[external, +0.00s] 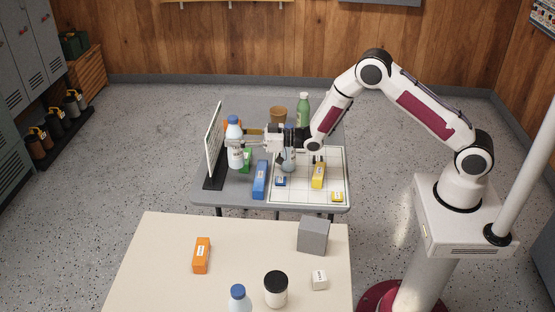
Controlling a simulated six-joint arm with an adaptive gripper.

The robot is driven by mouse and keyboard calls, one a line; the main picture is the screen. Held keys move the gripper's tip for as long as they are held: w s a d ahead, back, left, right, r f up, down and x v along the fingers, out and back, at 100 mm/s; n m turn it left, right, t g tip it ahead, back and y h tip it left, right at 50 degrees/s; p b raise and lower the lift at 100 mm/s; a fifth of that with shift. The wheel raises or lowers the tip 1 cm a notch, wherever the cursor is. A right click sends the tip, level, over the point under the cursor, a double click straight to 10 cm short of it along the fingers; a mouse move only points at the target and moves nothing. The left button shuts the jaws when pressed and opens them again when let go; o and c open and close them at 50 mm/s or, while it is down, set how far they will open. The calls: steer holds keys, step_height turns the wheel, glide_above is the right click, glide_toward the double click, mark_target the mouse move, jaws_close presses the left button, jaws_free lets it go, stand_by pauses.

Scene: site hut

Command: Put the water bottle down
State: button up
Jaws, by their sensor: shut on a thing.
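A white water bottle (235,152) with a blue cap stands upright at the left of the grey table (262,109) in the external view. My gripper (241,139) reaches in from the right, level with the bottle's upper half, and is shut on it. The fingertips are small and partly hidden. I cannot tell whether the bottle's base touches the table. A second blue-capped bottle (239,301) stands on the cream table in the foreground, cut off by the bottom edge.
A white upright panel (213,140) stands close left of the held bottle. Near it are a green block (246,159) and a blue block (260,180). A brown cup (278,115) and green bottle (303,108) stand behind. A white gridded mat (300,191) carries yellow blocks.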

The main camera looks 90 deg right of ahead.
mark_target(237, 160)
stand_by(0.3)
steer(key=shift+f, duration=3.05)
steer(key=shift+f, duration=2)
steer(key=o, duration=1.5)
steer(key=shift+f, duration=0.1)
steer(key=shift+s, duration=0.1)
steer(key=shift+s+d+r, duration=0.1)
steer(key=shift+s, duration=1.75)
steer(key=shift+s+d+r, duration=0.1)
steer(key=shift+s, duration=1.7)
